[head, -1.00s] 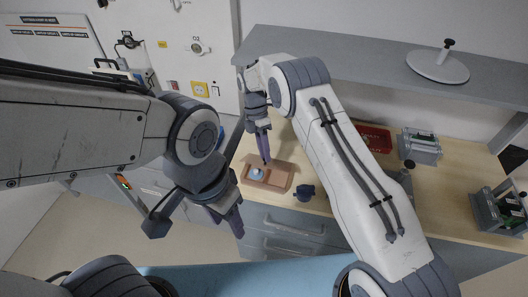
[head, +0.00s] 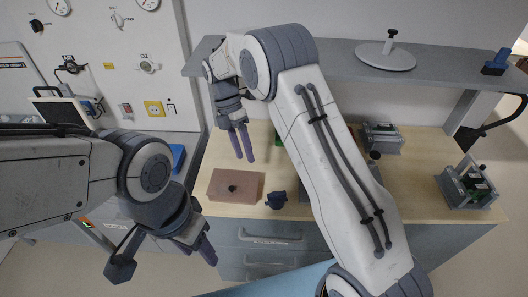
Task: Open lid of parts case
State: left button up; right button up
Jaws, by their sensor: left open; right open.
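A flat brown box (head: 222,194) lies near the front left of the wooden worktop, with a small dark round spot on its top. I cannot tell for certain whether it is the parts case, or whether the spot is a knob or a hole. My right gripper (head: 243,146) points down above the worktop, beyond the box's far edge, open and empty. My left gripper (head: 198,249) is low at the left, in front of the drawers, open and empty, apart from the box.
A dark blue knob-like object (head: 277,200) stands right of the box. Grey holders (head: 381,138) and (head: 468,186) with green contents stand further right. A blue item (head: 178,156) is at the left. A grey shelf (head: 440,82) overhangs the back. My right arm hides the middle worktop.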

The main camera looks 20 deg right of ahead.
jog(key=s+d+r+b, duration=0.1)
jog(key=s+d+r, duration=0.2)
jog(key=d+r, duration=0.1)
jog(key=shift+s+d+b, duration=0.3)
jog(key=shift+d+b, duration=0.1)
jog(key=shift+d, duration=0.35)
jog(key=shift+a, duration=0.1)
